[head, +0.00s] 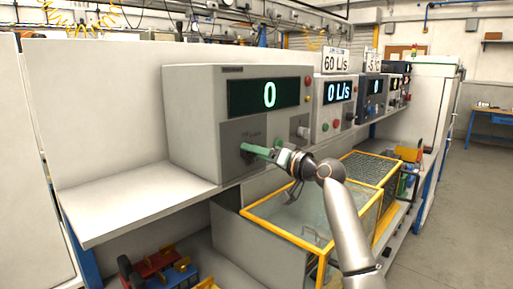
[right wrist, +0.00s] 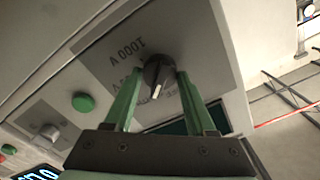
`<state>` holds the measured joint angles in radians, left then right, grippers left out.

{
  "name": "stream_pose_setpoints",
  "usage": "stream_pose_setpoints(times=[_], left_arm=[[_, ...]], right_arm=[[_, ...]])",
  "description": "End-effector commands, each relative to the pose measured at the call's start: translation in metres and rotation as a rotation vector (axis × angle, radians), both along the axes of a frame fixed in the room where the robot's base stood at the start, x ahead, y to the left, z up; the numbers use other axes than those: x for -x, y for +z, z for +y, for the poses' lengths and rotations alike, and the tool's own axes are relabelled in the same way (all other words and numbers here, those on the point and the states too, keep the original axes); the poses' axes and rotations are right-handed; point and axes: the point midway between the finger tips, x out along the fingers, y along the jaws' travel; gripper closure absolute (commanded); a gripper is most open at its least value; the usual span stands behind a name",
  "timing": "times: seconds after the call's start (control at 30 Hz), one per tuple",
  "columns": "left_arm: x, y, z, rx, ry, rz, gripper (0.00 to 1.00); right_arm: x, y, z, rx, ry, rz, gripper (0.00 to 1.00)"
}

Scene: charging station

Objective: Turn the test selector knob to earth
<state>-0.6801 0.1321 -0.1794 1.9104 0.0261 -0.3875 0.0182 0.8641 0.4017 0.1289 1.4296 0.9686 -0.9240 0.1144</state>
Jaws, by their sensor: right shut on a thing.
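The test selector knob (right wrist: 153,72) is round and dark with a white pointer mark, on a grey panel (head: 232,133) below the large display. In the right wrist view the pointer faces down in the picture, toward a small label partly hidden by the fingers and too blurred to read. My right gripper (head: 256,151) is shut on the knob, one green finger on each side. In the head view the fingers hide the knob. My left gripper is not in view.
The display (head: 269,94) above reads 0. A grey knob (head: 301,132) sits right of the panel; a green button (right wrist: 83,102) is nearby. Further instruments (head: 335,105) stand along the shelf (head: 130,200). A yellow-framed tank (head: 285,215) is below my right arm.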

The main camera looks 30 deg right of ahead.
Motion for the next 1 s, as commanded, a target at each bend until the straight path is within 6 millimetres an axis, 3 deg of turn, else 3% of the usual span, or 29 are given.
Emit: stream_pose_setpoints(times=[0.5,0.53,0.77,1.0], left_arm=[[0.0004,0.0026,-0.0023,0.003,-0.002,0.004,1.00],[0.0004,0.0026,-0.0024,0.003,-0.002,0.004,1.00],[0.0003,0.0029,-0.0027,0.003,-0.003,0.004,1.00],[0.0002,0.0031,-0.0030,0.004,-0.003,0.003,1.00]], right_arm=[[-0.0002,-0.0012,0.0006,-0.019,0.001,0.008,1.00],[-0.0002,-0.0012,0.0006,-0.019,0.001,0.008,0.42],[-0.0002,-0.0008,0.0004,-0.020,0.001,0.008,0.16],[0.0000,-0.0003,0.0001,-0.019,0.000,0.007,0.14]])
